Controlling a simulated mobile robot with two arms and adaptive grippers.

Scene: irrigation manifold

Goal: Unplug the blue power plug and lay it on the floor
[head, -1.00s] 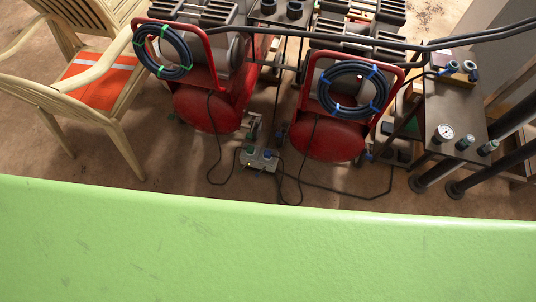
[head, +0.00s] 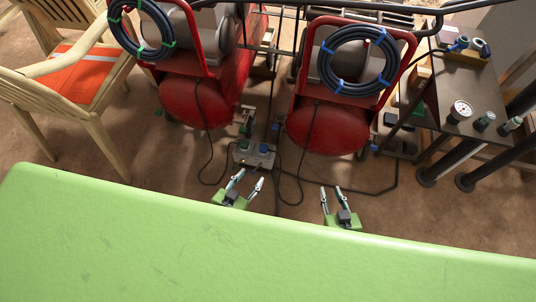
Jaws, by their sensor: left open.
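A grey power strip (head: 250,158) lies on the floor between the two red machines. A blue plug (head: 264,148) stands in its right part, with a greenish plug (head: 243,145) beside it on the left. My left gripper (head: 249,178) is open and empty, just in front of the strip on the near side and apart from the plugs. My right gripper (head: 331,189) is open and empty, further right over bare floor. The cable of the blue plug is hard to tell from the other dark cords.
Two red compressors with tanks (head: 195,103) and (head: 325,128) flank the strip. Black cords loop on the floor around it. A wooden chair (head: 85,95) stands left, a dark table with gauges (head: 470,110) right. My green body fills the foreground.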

